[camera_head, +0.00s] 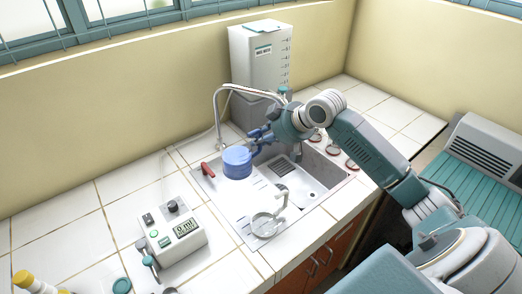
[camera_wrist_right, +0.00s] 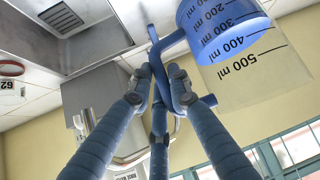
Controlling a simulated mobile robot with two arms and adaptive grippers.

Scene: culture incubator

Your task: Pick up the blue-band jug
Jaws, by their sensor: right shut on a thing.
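The blue-band jug (camera_head: 237,162) is at the left side of the sink, in front of the tap. In the right wrist view the jug (camera_wrist_right: 240,40) shows a blue band, a clear part and black ml marks, with its base cut off by the frame edge. My right gripper (camera_head: 260,136) is beside the jug, its blue fingers shut on the handle. In the right wrist view the fingertips (camera_wrist_right: 163,85) close around the blue handle. I cannot tell whether the jug's base touches anything. My left gripper is not in view.
The sink (camera_head: 310,180) has a curved tap (camera_head: 218,100) behind it. A tall white container (camera_head: 260,55) stands at the back. A box with a display (camera_head: 178,232) is on the left counter. Round red-rimmed items (camera_head: 334,150) lie right of the sink.

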